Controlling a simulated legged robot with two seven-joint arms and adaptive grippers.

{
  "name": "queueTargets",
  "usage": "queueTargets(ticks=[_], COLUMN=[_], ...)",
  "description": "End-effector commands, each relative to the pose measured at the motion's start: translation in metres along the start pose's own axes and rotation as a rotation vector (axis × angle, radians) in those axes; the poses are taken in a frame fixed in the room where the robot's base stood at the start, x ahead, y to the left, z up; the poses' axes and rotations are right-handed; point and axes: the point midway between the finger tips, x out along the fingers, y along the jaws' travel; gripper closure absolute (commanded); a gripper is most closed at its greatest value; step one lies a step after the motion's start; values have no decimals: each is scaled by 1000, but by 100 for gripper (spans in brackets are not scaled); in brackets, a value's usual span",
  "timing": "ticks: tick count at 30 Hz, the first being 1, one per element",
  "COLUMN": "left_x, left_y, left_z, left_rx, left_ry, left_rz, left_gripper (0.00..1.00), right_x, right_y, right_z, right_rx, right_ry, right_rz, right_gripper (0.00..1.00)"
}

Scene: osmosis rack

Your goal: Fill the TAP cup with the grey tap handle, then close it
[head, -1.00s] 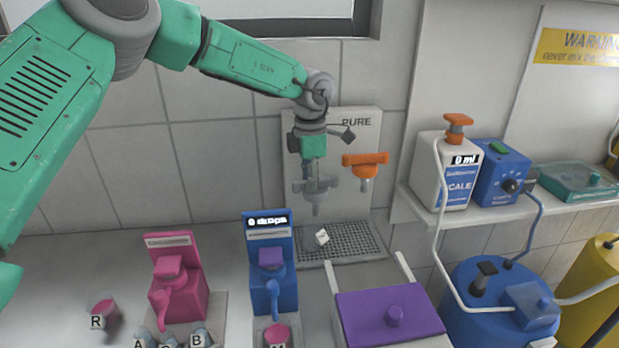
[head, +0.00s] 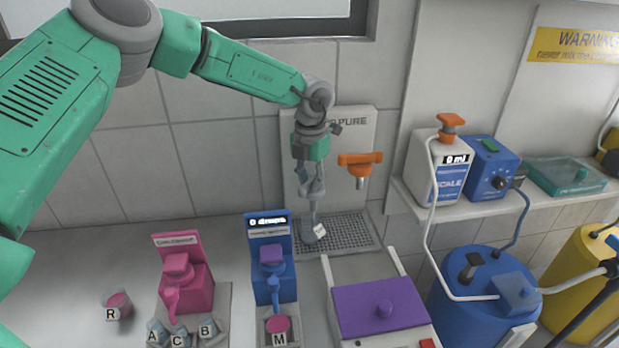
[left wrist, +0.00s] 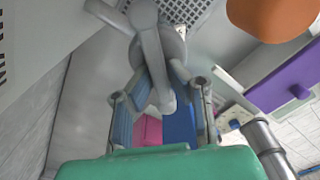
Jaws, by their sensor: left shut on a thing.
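My left gripper (head: 312,188) is shut on the grey tap handle (left wrist: 155,62), in front of the white PURE panel (head: 352,160). In the left wrist view the handle lies between the two fingers. The fingers hide much of the grey tap in the head view. A small grey cup with a white label (head: 319,231) stands on the drain grate below the tap. Its label is too small to read and its contents cannot be seen. Whether water is running cannot be told. My right gripper is not in view.
An orange tap (head: 360,166) is just right of my gripper. The drain grate (head: 352,243) lies below. A blue dispenser (head: 272,285), a pink dispenser (head: 190,280) and a purple-lidded box (head: 380,310) stand in front. Labelled cups, including R (head: 117,304), are at lower left.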

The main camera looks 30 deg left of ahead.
Motion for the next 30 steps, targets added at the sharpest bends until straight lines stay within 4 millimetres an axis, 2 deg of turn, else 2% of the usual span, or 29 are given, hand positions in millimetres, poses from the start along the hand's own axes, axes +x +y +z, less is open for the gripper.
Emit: queueTargets(ticks=[1,18,19,20,30], left_x=[-5,-5,-5,-5,-4], left_y=[1,1,1,1,0], left_z=[5,5,5,5,1], left_rx=[-15,-47,-47,-46,-45], left_ry=[-18,-19,-19,-18,-9], left_rz=[0,0,0,0,0], left_gripper=[100,100,80,69,67], right_x=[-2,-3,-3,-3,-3], right_y=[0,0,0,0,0], right_z=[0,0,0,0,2], right_rx=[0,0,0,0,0], right_ry=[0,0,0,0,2], right_rz=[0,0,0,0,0], right_gripper=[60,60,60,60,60])
